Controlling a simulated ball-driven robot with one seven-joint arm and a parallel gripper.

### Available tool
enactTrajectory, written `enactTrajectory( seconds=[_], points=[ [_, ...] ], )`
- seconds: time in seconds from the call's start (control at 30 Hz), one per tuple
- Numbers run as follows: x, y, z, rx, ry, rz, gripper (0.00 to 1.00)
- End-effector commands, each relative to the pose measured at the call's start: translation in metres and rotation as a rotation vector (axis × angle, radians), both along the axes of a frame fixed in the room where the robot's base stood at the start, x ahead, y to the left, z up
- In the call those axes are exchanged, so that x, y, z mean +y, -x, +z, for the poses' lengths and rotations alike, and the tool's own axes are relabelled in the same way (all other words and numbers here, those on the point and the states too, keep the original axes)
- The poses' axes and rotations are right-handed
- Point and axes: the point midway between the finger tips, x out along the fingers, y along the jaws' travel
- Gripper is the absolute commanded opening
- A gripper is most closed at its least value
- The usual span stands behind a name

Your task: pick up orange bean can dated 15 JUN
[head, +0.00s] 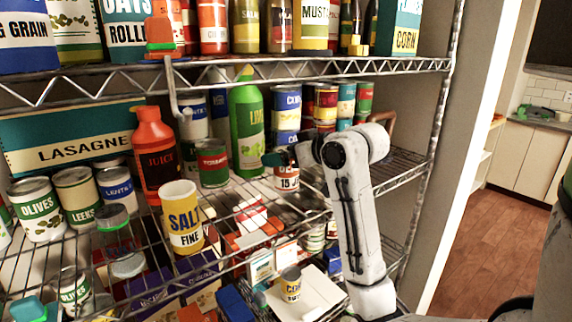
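A can (287,179) with a pale label reading "15 J" and the start of another word stands on the middle wire shelf, right of centre in the head view. The arm covers its upper part and right side, so the rest of its label and most of its colour are hidden. My gripper (277,158) is at the top of this can, reaching in from the right. The fingers are small and dark here, and I cannot tell whether they touch the can or how far apart they are.
A tomato can (212,163) and a green bottle (246,127) stand left of the can. Stacked cans (287,110) stand behind it. A salt canister (181,217) stands nearer the front. The upper shelf (250,70) runs above my arm; bare wire lies in front.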

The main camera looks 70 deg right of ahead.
Motion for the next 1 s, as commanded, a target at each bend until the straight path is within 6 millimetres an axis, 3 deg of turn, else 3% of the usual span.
enactTrajectory(
  seconds=[0.13,0.4,1.0],
  points=[
    [-0.006,-0.014,-0.004,-0.001,-0.001,-0.002,0.95],
    [-0.006,-0.017,-0.006,-0.001,0.001,-0.001,0.95],
    [-0.006,-0.016,-0.006,-0.001,0.001,-0.001,0.39]
  ],
)
